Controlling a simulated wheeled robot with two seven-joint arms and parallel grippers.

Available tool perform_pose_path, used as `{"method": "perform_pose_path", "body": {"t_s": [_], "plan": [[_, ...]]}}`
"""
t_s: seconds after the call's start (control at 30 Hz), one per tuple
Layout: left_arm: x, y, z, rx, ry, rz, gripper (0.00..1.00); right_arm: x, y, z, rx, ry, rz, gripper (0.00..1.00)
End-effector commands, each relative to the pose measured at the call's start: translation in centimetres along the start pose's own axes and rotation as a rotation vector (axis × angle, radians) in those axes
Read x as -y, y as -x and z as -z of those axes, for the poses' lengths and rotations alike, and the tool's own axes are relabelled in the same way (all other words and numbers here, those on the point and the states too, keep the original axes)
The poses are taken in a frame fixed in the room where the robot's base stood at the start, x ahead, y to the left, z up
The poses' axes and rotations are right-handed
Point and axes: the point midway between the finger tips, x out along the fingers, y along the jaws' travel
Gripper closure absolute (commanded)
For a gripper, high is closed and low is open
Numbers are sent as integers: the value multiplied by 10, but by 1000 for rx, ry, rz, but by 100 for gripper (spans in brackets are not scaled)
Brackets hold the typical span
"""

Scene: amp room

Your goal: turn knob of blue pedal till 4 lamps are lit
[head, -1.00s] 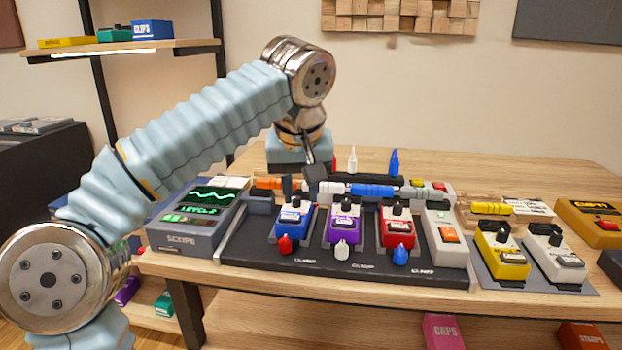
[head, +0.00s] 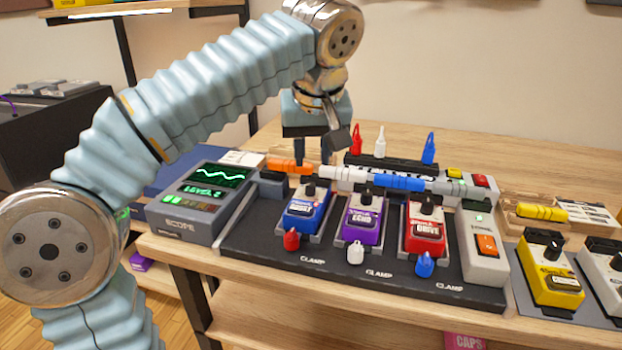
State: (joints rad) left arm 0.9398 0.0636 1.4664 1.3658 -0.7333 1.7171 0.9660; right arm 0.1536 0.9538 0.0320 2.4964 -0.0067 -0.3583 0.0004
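The blue pedal (head: 306,214) stands at the left of the pedal row, with its dark knob (head: 310,190) on top and a red cap-shaped piece (head: 291,239) in front. My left gripper (head: 317,151) points down above and behind this pedal, near the orange plug (head: 290,167). Its two dark fingers are apart with nothing visible between them, and they appear clear of the knob. The scope (head: 188,226), left of the pedals, shows a green wave and what reads as "LEVEL 2". Its lamp row (head: 188,203) is partly lit green; the exact count is too small to tell. My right gripper is not in view.
Purple (head: 362,214) and red (head: 425,232) pedals stand right of the blue one on the black board (head: 340,278). A grey box with an orange switch (head: 486,246) and a yellow pedal (head: 550,275) are further right.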

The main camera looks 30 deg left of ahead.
Motion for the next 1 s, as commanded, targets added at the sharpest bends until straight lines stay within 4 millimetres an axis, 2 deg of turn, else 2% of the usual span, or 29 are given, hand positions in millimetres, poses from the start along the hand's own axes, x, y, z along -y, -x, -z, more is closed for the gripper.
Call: {"method": "perform_pose_path", "body": {"t_s": [0.03, 0.1, 0.3, 0.47, 0.73, 0.77, 0.97, 1.0], "plan": [[2, -21, -2, 6, 2, 4, 67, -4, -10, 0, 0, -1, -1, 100], [1, -36, -2, 5, 0, 2, 67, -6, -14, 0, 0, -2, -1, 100], [0, -65, 0, 4, 0, -1, 67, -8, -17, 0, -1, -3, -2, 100], [0, -76, 0, 2, -1, -2, 67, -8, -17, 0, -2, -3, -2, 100], [0, -78, 0, 1, 0, -2, 67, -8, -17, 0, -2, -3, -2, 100], [0, -78, 0, 1, 0, -2, 69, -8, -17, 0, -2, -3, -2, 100], [0, -77, 0, 1, 0, -2, 100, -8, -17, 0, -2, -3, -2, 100], [0, -77, 0, 1, -1, -2, 100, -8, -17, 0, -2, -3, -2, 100]]}}
